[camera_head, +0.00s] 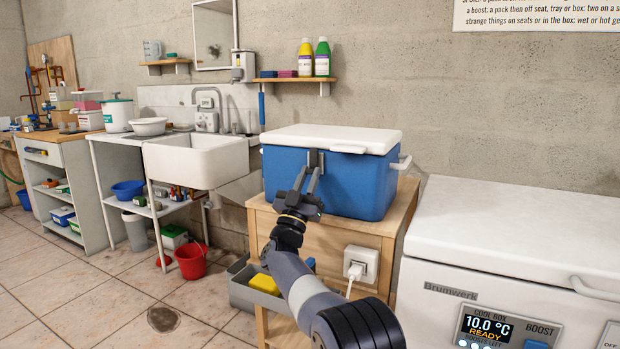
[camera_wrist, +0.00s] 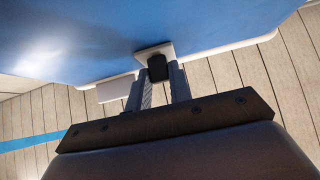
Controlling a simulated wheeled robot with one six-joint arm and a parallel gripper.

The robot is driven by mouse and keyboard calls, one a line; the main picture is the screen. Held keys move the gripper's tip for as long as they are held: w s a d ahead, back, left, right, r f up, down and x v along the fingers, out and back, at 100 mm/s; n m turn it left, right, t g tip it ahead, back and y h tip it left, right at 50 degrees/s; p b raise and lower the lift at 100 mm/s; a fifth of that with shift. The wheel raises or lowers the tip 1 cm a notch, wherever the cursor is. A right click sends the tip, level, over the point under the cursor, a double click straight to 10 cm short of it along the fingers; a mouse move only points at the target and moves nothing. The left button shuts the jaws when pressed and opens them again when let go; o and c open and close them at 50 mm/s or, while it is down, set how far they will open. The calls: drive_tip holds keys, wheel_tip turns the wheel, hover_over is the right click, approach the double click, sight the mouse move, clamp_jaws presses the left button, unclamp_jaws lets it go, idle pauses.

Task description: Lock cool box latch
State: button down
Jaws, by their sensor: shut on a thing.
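The blue cool box (camera_head: 355,190) stands on a wooden plinth, with its white lid (camera_head: 331,138) lying on top. A dark latch (camera_head: 315,158) sits at the front under the lid's edge. My gripper (camera_head: 307,172) is at the box's front, its two fingers reaching up to the latch. In the wrist view, my gripper (camera_wrist: 160,80) has its fingers on either side of the dark latch piece (camera_wrist: 158,67), shut on it. The blue box face (camera_wrist: 100,45) fills the top of that view. The fingers hide part of the latch, so I cannot tell whether it is fastened.
The wooden plinth (camera_head: 397,225) carries a white socket (camera_head: 360,263) with a plugged cable. A white chest (camera_head: 520,225) with a display reading 10.0 °C READY stands at the right. A sink (camera_head: 195,162) is at the left. A grey crate (camera_head: 240,290) and red bucket (camera_head: 190,262) are low down.

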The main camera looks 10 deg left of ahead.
idle(0.3)
drive_tip(key=c, duration=1.6)
unclamp_jaws()
drive_tip(key=shift+o, duration=0.2)
drive_tip(key=p+v, duration=0.1)
drive_tip(key=v, duration=1)
drive_tip(key=shift+w+r, duration=0.15)
drive_tip(key=b+x, duration=0.1)
drive_tip(key=x, duration=0.9)
drive_tip(key=shift+w+d+r, duration=0.1)
drive_tip(key=shift+w+r, duration=0.1)
drive_tip(key=shift+w, duration=0.05)
